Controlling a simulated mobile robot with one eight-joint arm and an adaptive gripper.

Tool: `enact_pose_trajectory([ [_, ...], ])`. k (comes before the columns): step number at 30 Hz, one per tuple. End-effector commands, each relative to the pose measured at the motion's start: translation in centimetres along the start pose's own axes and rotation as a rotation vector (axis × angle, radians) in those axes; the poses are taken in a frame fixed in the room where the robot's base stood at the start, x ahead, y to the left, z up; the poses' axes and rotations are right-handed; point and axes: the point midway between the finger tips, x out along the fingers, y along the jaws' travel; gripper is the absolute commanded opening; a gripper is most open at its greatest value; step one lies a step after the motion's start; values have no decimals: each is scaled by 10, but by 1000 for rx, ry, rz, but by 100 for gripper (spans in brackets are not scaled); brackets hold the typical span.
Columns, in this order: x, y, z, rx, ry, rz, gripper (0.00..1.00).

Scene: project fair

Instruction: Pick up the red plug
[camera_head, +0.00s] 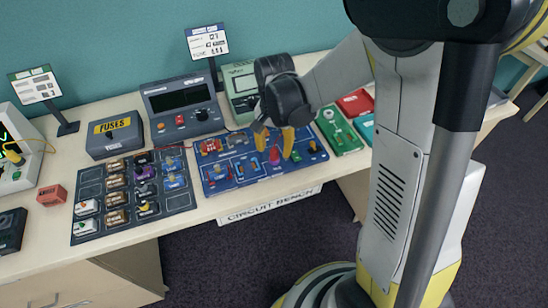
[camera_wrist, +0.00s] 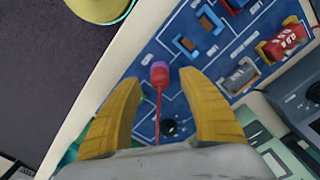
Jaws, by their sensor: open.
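My gripper (camera_head: 275,146) has yellow fingers and hangs open over the blue circuit board (camera_head: 221,185) on the bench. In the wrist view, the open fingers (camera_wrist: 160,82) have a small red and purple plug-like piece (camera_wrist: 159,73) between their tips, with a thin red line running from it toward the palm. In the head view, a red piece (camera_head: 274,155) shows between the fingers, low near the board. I cannot tell whether the fingers touch it. Another red piece (camera_wrist: 237,4) is cut off at the top edge of the wrist view.
A dark tray (camera_head: 88,189) of several components lies left of the board. A green board (camera_head: 347,143) lies to its right. A grey meter (camera_head: 181,104) and a fuse box (camera_head: 115,137) stand behind. The front edge carries a "Circuit Bench" label (camera_head: 268,204).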

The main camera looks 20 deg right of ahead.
Motion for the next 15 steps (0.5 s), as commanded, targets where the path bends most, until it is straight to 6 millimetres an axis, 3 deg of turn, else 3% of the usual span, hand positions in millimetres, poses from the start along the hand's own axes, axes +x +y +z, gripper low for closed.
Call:
enact_pose_trajectory([
  [3,19,0,-1,0,0,0,49],
  [10,19,0,-1,0,0,0,49],
  [15,19,0,-1,0,0,0,0],
])
